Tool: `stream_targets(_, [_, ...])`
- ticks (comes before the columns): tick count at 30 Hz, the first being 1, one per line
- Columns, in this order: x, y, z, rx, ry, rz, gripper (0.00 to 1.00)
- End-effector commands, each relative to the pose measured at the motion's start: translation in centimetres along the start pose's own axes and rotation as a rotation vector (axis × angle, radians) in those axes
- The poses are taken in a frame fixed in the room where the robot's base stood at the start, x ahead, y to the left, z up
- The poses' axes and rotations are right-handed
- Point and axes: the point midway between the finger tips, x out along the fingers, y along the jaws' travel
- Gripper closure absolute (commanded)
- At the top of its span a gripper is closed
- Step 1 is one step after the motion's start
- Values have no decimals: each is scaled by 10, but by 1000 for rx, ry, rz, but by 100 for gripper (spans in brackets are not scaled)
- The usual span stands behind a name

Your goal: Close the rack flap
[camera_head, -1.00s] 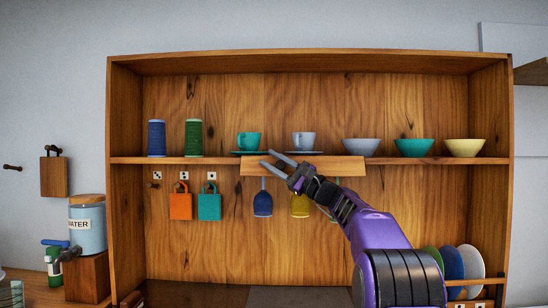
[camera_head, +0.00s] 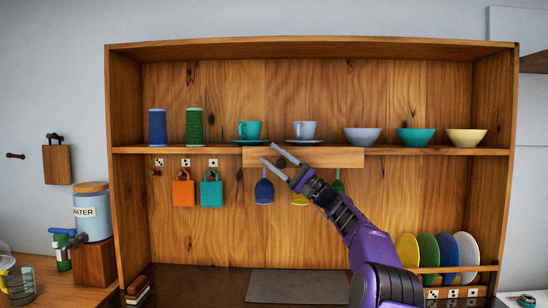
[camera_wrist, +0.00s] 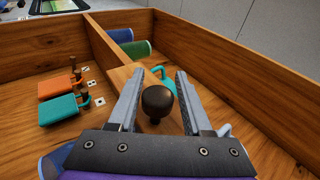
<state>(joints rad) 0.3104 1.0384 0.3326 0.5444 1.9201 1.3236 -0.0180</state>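The rack flap (camera_head: 335,157) is a pale wooden panel at the front middle of the shelf, under the cups, its face toward me. My gripper (camera_head: 270,152) is at the flap's left part, its two fingers apart. In the wrist view my gripper (camera_wrist: 160,76) is open. A round dark knob (camera_wrist: 157,101) shows between its fingers, with gaps on both sides. Blue, yellow and green hanging things (camera_head: 264,190) are below the flap, partly hidden by my arm.
On the shelf stand blue and green tumblers (camera_head: 194,127), a teal cup (camera_head: 249,130), a grey cup (camera_head: 304,130) and bowls (camera_head: 416,137). Orange and teal boards (camera_head: 211,190) hang at left. Plates (camera_head: 466,255) stand in a rack at lower right. A grey mat (camera_head: 297,287) lies below.

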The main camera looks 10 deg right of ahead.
Motion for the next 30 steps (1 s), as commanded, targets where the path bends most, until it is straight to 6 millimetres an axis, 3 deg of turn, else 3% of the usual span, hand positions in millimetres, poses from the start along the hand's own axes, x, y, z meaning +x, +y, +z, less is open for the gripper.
stream_targets(2, [0,1,0,1,0,1,34])
stream_targets(14, [-8,2,-1,4,1,2,34])
stream_targets(20, [-44,3,-2,4,5,1,34])
stream_targets(30, [-127,1,-1,3,3,1,34])
